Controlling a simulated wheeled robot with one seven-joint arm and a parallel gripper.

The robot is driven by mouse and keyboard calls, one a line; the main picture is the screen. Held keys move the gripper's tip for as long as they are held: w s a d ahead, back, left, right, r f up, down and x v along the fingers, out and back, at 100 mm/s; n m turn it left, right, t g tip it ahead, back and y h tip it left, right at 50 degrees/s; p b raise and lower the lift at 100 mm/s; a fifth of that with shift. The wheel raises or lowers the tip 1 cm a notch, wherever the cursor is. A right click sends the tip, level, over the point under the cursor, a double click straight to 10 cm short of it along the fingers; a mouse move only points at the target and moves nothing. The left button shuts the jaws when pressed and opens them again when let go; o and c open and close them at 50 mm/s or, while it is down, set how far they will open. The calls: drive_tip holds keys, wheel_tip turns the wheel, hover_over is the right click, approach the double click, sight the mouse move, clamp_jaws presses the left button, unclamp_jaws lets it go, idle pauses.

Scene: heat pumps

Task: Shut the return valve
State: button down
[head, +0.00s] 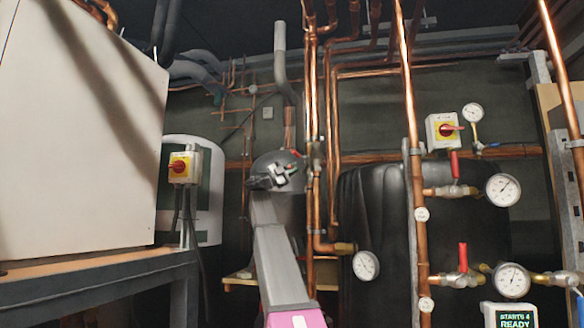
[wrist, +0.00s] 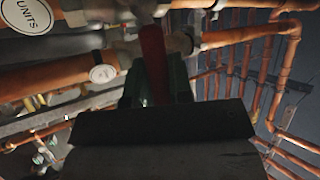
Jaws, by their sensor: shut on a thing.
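My gripper (wrist: 155,88) is closed around a red lever handle (wrist: 152,50) in the wrist view, with a dark green finger on either side. The lever runs up the picture from between the fingers, across the line of a copper pipe (wrist: 45,78) with a brass-coloured fitting. I cannot tell from a label whether this is the return valve. In the head view my gripper (head: 287,172) is at the vertical copper pipes in the middle, and the handle there is mostly hidden.
Two other red-handled valves, an upper one (head: 455,166) and a lower one (head: 463,258), are on the right beside gauges. Pipes crowd around my gripper.

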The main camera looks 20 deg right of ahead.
drive_tip(key=shift+f+m+g, duration=0.35)
drive_tip(key=shift+m+g, duration=0.15)
drive_tip(key=shift+m, duration=0.2)
drive_tip(key=shift+f, duration=0.1)
drive_tip(key=c, duration=1)
unclamp_jaws()
drive_tip(key=shift+c, duration=0.2)
drive_tip(key=s+v, duration=0.1)
drive_tip(key=v, duration=0.9)
drive_tip(key=shift+w+a+f, duration=0.25)
drive_tip(key=shift+w+a, duration=0.1)
drive_tip(key=shift+w, duration=0.15)
